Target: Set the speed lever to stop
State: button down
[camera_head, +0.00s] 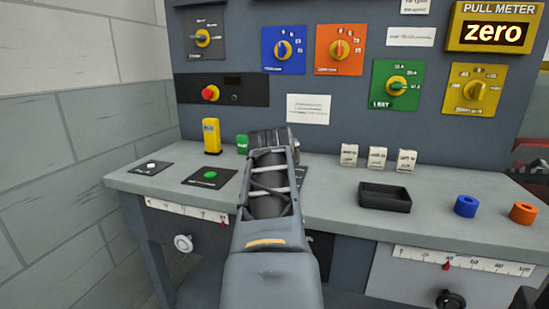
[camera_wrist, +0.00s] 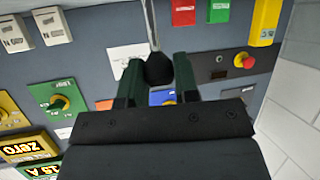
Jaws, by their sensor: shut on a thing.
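In the wrist view a lever with a thin metal rod (camera_wrist: 154,25) and a black knob (camera_wrist: 159,71) stands between the green fingers of my gripper (camera_wrist: 157,66). The fingers are shut on the knob, one on each side. In the head view my arm hides the lever, its knob and the fingertips. No marks for the lever's positions, such as stop, can be made out in either view.
The panel carries a blue dial (camera_head: 283,49), an orange dial (camera_head: 340,49), a green dial (camera_head: 396,85) and a red button (camera_head: 210,93).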

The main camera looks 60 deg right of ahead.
jog(key=shift+a+f, duration=0.2)
jog(key=shift+f, duration=0.05)
dwell(0.3)
jog(key=c, duration=0.9)
grip_release()
jog(key=shift+r, duration=0.1)
